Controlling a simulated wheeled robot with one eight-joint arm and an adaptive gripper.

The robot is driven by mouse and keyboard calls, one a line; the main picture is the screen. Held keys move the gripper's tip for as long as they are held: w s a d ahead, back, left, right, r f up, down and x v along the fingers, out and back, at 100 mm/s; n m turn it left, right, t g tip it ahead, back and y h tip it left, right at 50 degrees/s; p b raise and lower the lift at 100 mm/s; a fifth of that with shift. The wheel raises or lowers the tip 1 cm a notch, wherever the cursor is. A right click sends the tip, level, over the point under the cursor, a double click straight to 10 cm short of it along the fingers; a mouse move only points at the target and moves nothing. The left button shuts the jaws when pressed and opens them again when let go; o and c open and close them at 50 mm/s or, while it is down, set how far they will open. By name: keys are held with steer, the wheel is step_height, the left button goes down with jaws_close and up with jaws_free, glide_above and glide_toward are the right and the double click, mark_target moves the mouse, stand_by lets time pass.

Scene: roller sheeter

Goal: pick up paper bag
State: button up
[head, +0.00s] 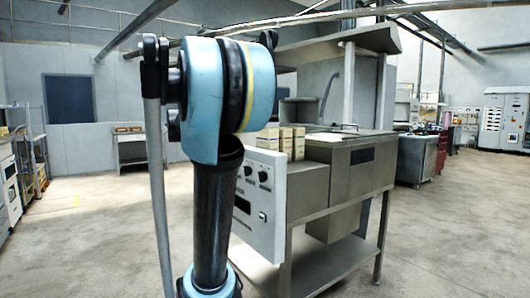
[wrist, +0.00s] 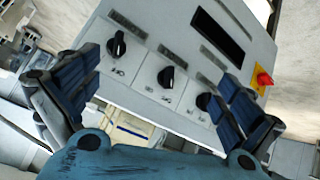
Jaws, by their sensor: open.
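My gripper (wrist: 160,82) shows in the wrist view with its two dark blue padded fingers spread wide and nothing between them. A white control panel with black knobs fills the space beyond the fingers. I cannot make out a paper bag for certain. Several small tan upright packages (head: 285,143) stand in a row on the machine's top in the head view, partly behind my arm; whether one is a paper bag I cannot tell. My gripper itself is not distinguishable in the head view.
The grey machine (head: 345,170) stands on legs with a low shelf, its white control panel (head: 262,205) facing me. A red button (wrist: 264,78) sits at the panel's edge. A shelving rack (head: 30,155) stands at left. Open concrete floor lies at left and right.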

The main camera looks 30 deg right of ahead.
mark_target(261, 141)
steer(key=w+d+r+m+h, duration=0.45)
steer(key=w+d+r, duration=0.35)
steer(key=w+r, duration=0.3)
steer(key=shift+m+g, duration=0.3)
steer(key=shift+m, duration=0.05)
steer(key=x, duration=0.4)
steer(key=s+x, duration=0.1)
steer(key=x, duration=0.7)
steer(key=shift+s+d+r, duration=0.15)
steer(key=shift+d+r, duration=0.15)
steer(key=shift+d, duration=0.05)
steer(key=shift+y, duration=0.25)
steer(key=x, duration=0.5)
steer(key=shift+s, duration=0.2)
steer(key=c, duration=1.8)
steer(key=shift+r, duration=0.2)
